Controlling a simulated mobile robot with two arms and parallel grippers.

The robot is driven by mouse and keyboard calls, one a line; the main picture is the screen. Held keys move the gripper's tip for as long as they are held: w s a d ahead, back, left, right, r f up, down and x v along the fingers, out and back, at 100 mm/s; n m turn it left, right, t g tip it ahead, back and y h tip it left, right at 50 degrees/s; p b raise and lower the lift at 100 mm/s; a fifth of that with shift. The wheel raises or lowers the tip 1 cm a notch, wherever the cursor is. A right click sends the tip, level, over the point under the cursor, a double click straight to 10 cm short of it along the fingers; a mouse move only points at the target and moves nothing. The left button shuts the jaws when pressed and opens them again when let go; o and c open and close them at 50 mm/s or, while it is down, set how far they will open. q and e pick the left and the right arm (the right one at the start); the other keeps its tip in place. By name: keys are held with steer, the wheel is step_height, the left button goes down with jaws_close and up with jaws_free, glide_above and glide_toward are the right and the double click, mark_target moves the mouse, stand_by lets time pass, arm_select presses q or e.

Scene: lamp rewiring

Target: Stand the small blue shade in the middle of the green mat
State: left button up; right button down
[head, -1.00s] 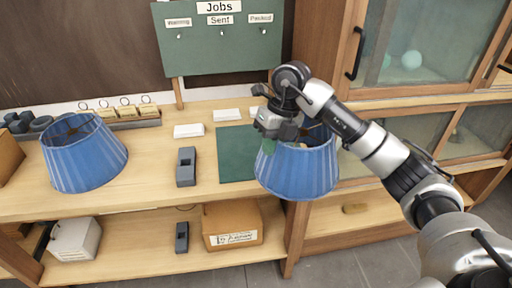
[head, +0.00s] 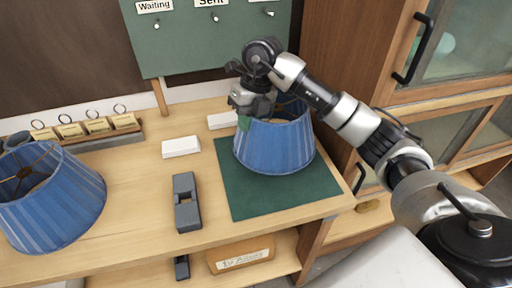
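The small blue shade (head: 277,147) is upright over the green mat (head: 280,198), wide end down. Its lower rim shows inside the mat's outline, with bare mat in front and to the right. I cannot tell whether it touches the mat or hangs just above it. My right gripper (head: 246,116) is at the shade's upper left rim, with a green fingertip against the outside, and looks shut on the rim. The gripper hides part of the shade's top. My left gripper is not in view.
A larger blue shade (head: 55,215) stands at the left of the bench. A dark grey block tool (head: 187,205) lies left of the mat, with white blocks (head: 181,147) behind it. A tagged rack (head: 95,138) and the green jobs board (head: 215,45) are at the back.

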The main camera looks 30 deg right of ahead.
step_height(320, 180, down, 8)
steer(key=p, duration=0.1)
steer(key=shift+s+f, duration=0.15)
steer(key=shift+s, duration=0.05)
steer(key=c, duration=1.7)
jaws_free()
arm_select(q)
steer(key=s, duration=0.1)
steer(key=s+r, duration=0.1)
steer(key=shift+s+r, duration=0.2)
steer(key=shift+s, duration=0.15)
arm_select(e)
steer(key=o, duration=0.4)
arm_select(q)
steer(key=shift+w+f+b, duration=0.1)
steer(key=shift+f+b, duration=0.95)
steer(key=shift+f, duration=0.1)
arm_select(e)
steer(key=v, duration=1.2)
